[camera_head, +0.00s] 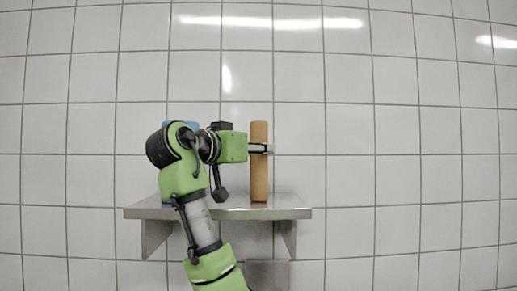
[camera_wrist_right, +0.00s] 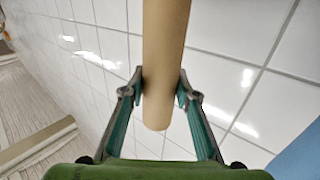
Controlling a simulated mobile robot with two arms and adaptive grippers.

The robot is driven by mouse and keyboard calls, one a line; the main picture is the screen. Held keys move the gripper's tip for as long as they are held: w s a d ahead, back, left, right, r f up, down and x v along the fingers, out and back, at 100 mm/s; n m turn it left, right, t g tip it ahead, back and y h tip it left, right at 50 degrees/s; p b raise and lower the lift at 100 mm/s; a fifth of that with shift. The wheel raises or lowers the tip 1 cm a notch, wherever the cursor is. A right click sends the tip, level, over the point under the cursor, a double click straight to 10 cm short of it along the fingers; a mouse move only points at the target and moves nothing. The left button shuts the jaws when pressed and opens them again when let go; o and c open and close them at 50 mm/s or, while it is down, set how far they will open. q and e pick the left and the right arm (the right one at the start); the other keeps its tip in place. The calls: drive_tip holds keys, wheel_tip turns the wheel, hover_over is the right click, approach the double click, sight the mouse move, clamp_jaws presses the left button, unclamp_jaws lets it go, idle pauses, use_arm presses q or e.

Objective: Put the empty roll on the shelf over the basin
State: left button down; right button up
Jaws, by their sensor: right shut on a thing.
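The empty roll (camera_head: 259,160) is a tan cardboard tube standing upright in the head view. Its lower end appears at the level of the metal shelf (camera_head: 290,207); I cannot tell whether it touches the shelf or hangs just above it. My right gripper (camera_head: 262,148) reaches in from the left side of the roll, with its fingers shut around it. In the right wrist view the roll (camera_wrist_right: 165,60) sits between the two fingertips (camera_wrist_right: 160,88) of this gripper, near one end of the tube. My left gripper is not in view.
A blue object (camera_head: 166,187) stands on the shelf's left part, mostly hidden behind my right arm. It seems to show at the corner of the wrist view (camera_wrist_right: 302,158). White tiled wall (camera_head: 400,130) lies behind. The shelf's right end is clear.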

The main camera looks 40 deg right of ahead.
drive_tip(key=shift+s+a, duration=0.1)
drive_tip(key=shift+s, duration=0.05)
drive_tip(key=shift+f, duration=0.1)
drive_tip(key=o, duration=1)
drive_tip(key=shift+f, duration=0.1)
drive_tip(key=b+v, duration=0.3)
drive_tip(key=v, duration=0.9)
drive_tip(key=shift+b, duration=0.4)
